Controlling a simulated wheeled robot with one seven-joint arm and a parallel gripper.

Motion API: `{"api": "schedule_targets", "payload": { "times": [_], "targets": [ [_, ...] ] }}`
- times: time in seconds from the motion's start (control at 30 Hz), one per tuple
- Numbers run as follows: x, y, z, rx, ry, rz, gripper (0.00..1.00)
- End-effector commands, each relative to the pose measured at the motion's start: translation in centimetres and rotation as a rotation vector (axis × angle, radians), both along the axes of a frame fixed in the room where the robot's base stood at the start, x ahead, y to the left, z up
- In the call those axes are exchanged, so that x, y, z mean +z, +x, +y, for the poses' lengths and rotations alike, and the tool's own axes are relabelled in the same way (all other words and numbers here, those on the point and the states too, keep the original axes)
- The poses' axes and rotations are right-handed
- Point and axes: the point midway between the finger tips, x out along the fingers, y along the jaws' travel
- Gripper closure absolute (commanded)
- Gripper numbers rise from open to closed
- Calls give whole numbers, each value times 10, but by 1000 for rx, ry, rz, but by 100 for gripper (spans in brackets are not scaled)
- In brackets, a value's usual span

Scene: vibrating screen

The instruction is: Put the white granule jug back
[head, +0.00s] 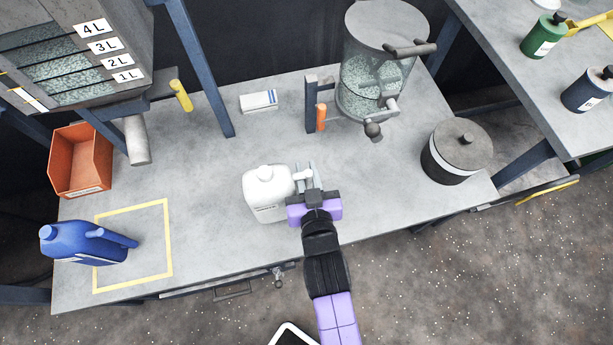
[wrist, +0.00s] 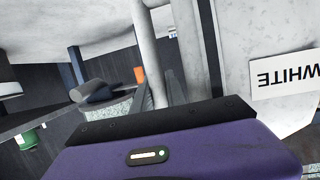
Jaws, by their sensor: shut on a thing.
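The white granule jug (head: 266,195) is upright over the middle of the grey bench, near its front edge. Its body, with a label reading WHITE, fills the right of the wrist view (wrist: 235,75). My gripper (head: 303,178) is at the jug's right side, shut on its handle; the handle also shows in the wrist view (wrist: 146,45). I cannot tell whether the jug's base touches the bench. A yellow outlined square (head: 168,240) is marked on the bench at the left. A blue jug (head: 75,243) stands across its left part.
An orange bin (head: 82,165) stands at the back left, below a hopper with litre marks (head: 70,60). A glass granule vessel (head: 375,75) and a grey lidded pot (head: 456,150) stand at the right. A small white box (head: 259,101) lies behind. Bench between jug and square is clear.

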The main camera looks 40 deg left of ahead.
Motion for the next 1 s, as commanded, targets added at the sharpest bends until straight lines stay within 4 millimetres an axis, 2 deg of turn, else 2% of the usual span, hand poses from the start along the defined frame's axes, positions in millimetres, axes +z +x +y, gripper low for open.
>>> {"api": "schedule_targets", "payload": {
  "times": [0.27,0.67,0.7,0.77,1.0],
  "targets": [
    [-34,0,0,0,0,0,100],
    [-39,0,0,0,2,-1,100],
    [-39,0,0,0,0,0,75],
    [-38,0,0,0,0,0,63],
    [-38,0,0,0,0,0,61]
  ]
}}
